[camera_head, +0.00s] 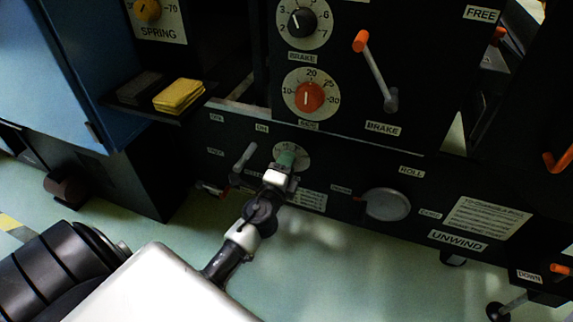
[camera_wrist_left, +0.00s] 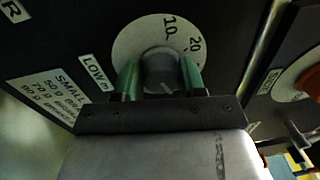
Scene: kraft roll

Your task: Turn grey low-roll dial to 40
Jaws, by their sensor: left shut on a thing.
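The grey low-roll dial (camera_wrist_left: 160,68) sits on a round white scale plate (camera_wrist_left: 146,34) on the dark panel. Marks 10 and 20 show on the plate; the rest of the scale is hidden. A short pale line shows low on the dial's face. The label LOW (camera_wrist_left: 94,68) is beside it. My left gripper (camera_wrist_left: 160,78) has its green fingers on both sides of the dial and is shut on it. In the head view my left gripper (camera_head: 287,160) covers the dial, and only part of the white plate (camera_head: 300,154) shows. My right gripper is not in view.
Above are a red dial (camera_head: 310,98), a black brake dial (camera_head: 302,22) and an orange-tipped brake lever (camera_head: 376,75). A grey lever (camera_head: 243,160) stands just left of my gripper. A round metal roll knob (camera_head: 387,204) is to the right. Yellow pads (camera_head: 179,95) lie on a shelf.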

